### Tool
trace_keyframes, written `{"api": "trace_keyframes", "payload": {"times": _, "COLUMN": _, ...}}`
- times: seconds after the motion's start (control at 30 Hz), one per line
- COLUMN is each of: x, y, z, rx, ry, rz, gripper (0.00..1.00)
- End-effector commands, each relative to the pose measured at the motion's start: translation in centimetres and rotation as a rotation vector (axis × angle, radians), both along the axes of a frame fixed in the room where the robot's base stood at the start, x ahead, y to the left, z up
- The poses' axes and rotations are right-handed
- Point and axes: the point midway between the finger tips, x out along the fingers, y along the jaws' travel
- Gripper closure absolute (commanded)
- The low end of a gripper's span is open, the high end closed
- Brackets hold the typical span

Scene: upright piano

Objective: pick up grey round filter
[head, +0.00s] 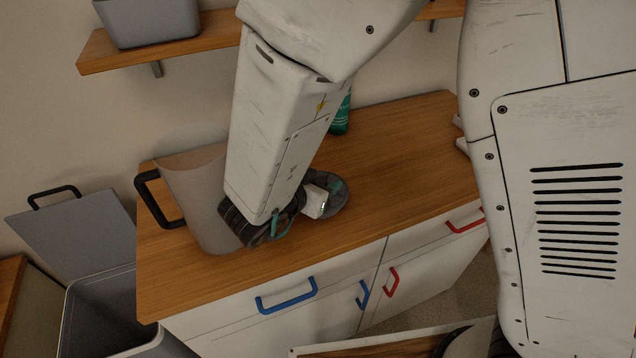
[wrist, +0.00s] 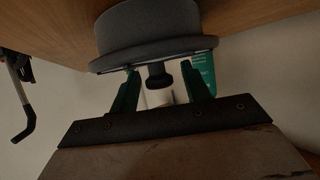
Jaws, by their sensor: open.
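The grey round filter (head: 340,203) rests on the wooden counter, partly hidden behind my gripper in the head view. In the wrist view the filter (wrist: 152,28) is a wide grey disc with a thin rim and a short dark knob. My gripper (wrist: 160,88) is open, with one green finger on each side of the knob. I cannot tell whether either finger touches it. In the head view my gripper (head: 308,207) is low over the counter at the filter, mostly covered by my wrist.
A green bottle (head: 341,117) stands behind on the wooden counter (head: 415,150). A shelf with a grey bin (head: 150,22) is above. An open grey bin (head: 95,310) stands at lower left. The counter's right side is clear.

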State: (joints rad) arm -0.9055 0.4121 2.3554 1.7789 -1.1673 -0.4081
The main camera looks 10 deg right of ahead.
Motion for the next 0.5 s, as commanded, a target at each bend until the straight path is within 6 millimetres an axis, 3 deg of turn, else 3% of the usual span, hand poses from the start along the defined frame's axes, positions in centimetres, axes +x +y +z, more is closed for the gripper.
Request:
{"api": "trace_keyframes", "payload": {"times": 0.07, "x": -0.02, "y": 0.02, "z": 0.00, "rx": 0.000, "ry": 0.000, "rz": 0.000, "gripper": 0.53}}
{"api": "trace_keyframes", "payload": {"times": 0.1, "x": -0.02, "y": 0.03, "z": 0.02, "rx": 0.000, "ry": 0.000, "rz": 0.000, "gripper": 0.58}}
{"api": "trace_keyframes", "payload": {"times": 0.27, "x": -0.03, "y": 0.04, "z": 0.01, "rx": 0.000, "ry": 0.000, "rz": 0.001, "gripper": 1.00}}
{"api": "trace_keyframes", "payload": {"times": 0.5, "x": -0.04, "y": 0.06, "z": 0.03, "rx": 0.000, "ry": 0.000, "rz": 0.001, "gripper": 1.00}}
